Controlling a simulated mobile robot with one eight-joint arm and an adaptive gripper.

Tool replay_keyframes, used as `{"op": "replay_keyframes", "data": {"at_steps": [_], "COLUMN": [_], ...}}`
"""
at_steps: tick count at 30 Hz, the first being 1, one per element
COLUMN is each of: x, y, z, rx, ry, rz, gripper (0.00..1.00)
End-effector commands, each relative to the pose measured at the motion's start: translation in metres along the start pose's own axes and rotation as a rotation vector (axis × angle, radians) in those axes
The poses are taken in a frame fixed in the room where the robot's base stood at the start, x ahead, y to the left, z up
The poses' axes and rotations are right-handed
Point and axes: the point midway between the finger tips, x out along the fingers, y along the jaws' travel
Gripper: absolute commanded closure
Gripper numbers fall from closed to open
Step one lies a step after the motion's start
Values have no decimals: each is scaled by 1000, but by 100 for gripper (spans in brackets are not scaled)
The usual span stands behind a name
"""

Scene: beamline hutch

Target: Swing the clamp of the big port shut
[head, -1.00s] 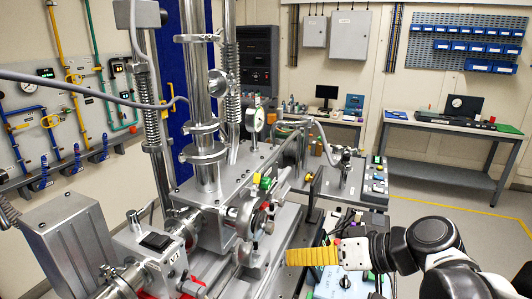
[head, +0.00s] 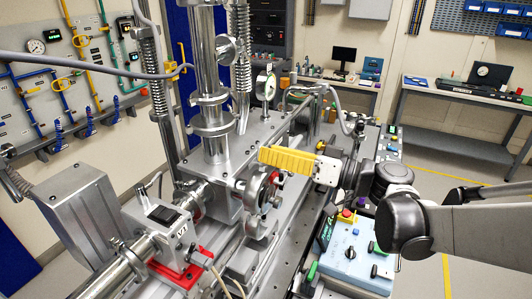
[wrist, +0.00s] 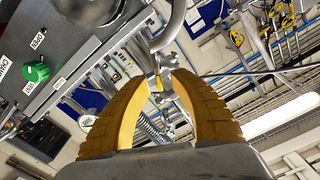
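The big port (head: 262,190) is a round metal flange with a ring around it and some red inside, on the right side of the steel chamber. Its clamp is small here and I cannot tell its parts or its angle clearly. My gripper (head: 265,156) has yellow ribbed fingers pointing left, just above the port in the picture. I cannot tell the depth between them. In the wrist view my gripper (wrist: 155,80) has its fingers apart, with a gap between the tips. Metal parts show through the gap, and nothing is clearly held.
A blue control box (head: 352,255) with knobs stands below my arm. A vertical steel column (head: 207,75) rises from the chamber. A red bracket (head: 180,278) sits under the pipe at the front. A green knob (wrist: 37,72) shows on a labelled panel. Open floor lies to the right.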

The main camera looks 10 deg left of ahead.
Motion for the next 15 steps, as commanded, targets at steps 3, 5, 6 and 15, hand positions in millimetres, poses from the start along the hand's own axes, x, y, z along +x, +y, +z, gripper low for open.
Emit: {"op": "replay_keyframes", "data": {"at_steps": [3, 5, 6, 15], "x": [9, 11, 11, 11], "y": [0, 0, 0, 0], "z": [0, 0, 0, 0], "rx": [0, 0, 0, 0], "ry": [-1, 0, 0, 0], "rz": [-1, 0, 0, 1], "gripper": [72, 72, 72, 100]}}
